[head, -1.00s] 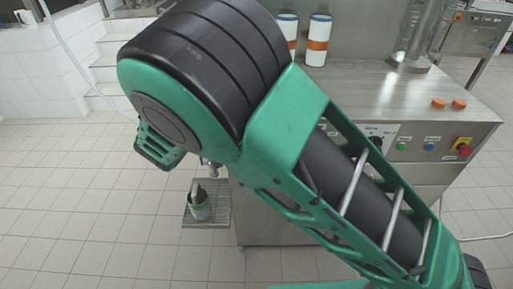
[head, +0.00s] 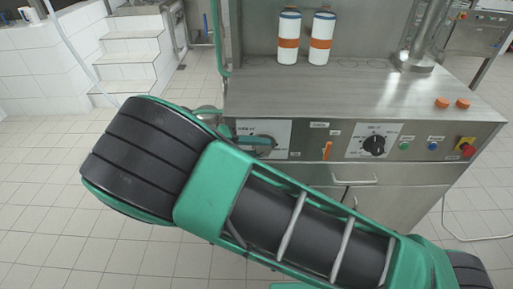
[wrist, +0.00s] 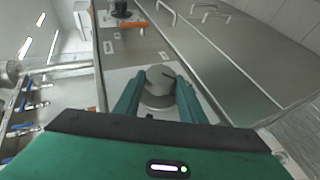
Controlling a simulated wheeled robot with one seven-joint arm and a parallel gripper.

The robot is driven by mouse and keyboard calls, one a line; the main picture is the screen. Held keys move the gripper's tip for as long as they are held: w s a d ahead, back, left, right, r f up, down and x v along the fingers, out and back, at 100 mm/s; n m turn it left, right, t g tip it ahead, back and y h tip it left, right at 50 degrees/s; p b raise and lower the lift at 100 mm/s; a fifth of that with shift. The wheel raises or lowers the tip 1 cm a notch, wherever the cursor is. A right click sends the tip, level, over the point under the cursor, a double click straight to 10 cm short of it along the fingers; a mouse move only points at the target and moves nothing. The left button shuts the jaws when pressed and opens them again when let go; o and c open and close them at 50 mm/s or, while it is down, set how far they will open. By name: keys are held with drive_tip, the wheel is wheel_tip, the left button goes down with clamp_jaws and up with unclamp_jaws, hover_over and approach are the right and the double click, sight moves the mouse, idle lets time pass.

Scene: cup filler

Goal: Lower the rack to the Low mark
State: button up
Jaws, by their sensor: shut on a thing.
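My gripper (head: 262,141) is at the left dial on the front panel of the steel machine. In the wrist view its two green fingers are closed on either side of a round grey knob (wrist: 158,80), gripping it. The knob sits on a white dial plate (head: 281,130) whose lettering is too small to read. My arm covers the area below and left of the panel in the head view, so no rack or cup shows there now, and I cannot tell the rack's height or find the Low mark.
Right of the dial are an orange lever (head: 327,151), a black knob (head: 374,145), green and blue buttons and a red stop button (head: 467,150). Two white bottles with orange bands (head: 289,40) stand on the machine top. White steps (head: 133,52) are at the back left.

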drive_tip(key=shift+a+f, duration=0.1)
drive_tip(key=shift+a, duration=0.05)
drive_tip(key=o, duration=1)
drive_tip(key=shift+o, duration=0.2)
drive_tip(key=v, duration=1)
drive_tip(key=shift+a, duration=0.3)
drive_tip(key=shift+s, duration=0.15)
